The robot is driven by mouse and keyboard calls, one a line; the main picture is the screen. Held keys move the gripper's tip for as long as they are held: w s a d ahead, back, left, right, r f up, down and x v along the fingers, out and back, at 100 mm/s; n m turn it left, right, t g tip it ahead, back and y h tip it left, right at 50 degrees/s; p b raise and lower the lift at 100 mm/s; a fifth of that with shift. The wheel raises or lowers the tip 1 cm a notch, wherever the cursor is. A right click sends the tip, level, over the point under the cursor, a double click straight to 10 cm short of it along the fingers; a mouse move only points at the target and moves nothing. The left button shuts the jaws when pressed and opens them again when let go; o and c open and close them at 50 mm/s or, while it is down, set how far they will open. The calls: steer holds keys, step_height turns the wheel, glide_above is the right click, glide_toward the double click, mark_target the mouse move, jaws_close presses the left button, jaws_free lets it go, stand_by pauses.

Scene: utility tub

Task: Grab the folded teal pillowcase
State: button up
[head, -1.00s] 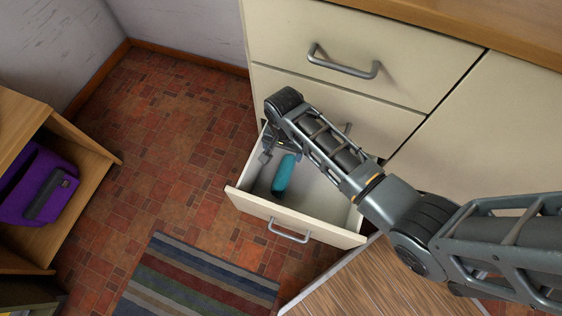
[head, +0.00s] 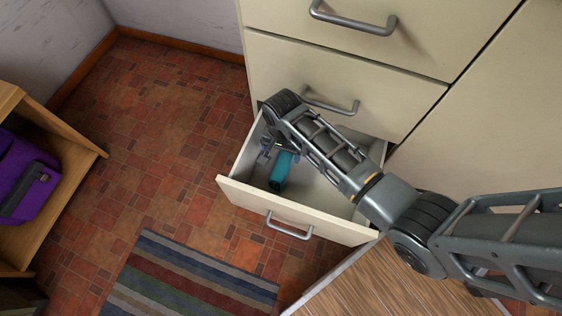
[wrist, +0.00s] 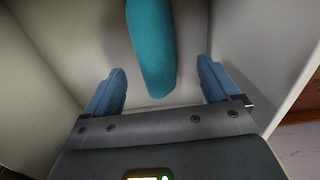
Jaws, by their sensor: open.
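The folded teal pillowcase (head: 281,172) lies in the open bottom drawer (head: 325,199), towards its left part. In the wrist view the pillowcase (wrist: 152,50) is a rounded teal bundle on the pale drawer floor. My gripper (wrist: 162,80) is open, with one blue finger on each side of the pillowcase's near end. The fingers are apart from the cloth, and I cannot tell its exact depth below them. In the head view my gripper (head: 277,150) is inside the drawer, partly hidden by my wrist, and my arm covers some of the drawer's back.
The drawer's walls stand close on both sides of my gripper. Closed drawers with grey handles (head: 352,18) rise above. A wooden shelf (head: 62,150) with a purple bag (head: 25,180) is at left. A striped rug (head: 190,280) lies on the red tiled floor.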

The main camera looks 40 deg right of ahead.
mark_target(281, 159)
steer(key=f+b, duration=0.1)
steer(key=f, duration=0.1)
steer(key=f+b, duration=0.1)
steer(key=f, duration=0.1)
steer(key=f+b, duration=0.1)
steer(key=f, duration=0.1)
steer(key=shift+s+a+f+b, duration=0.25)
steer(key=shift+a+f+b, duration=0.05)
steer(key=shift+f+b, duration=0.1)
steer(key=shift+r, duration=0.1)
steer(key=c, duration=1.5)
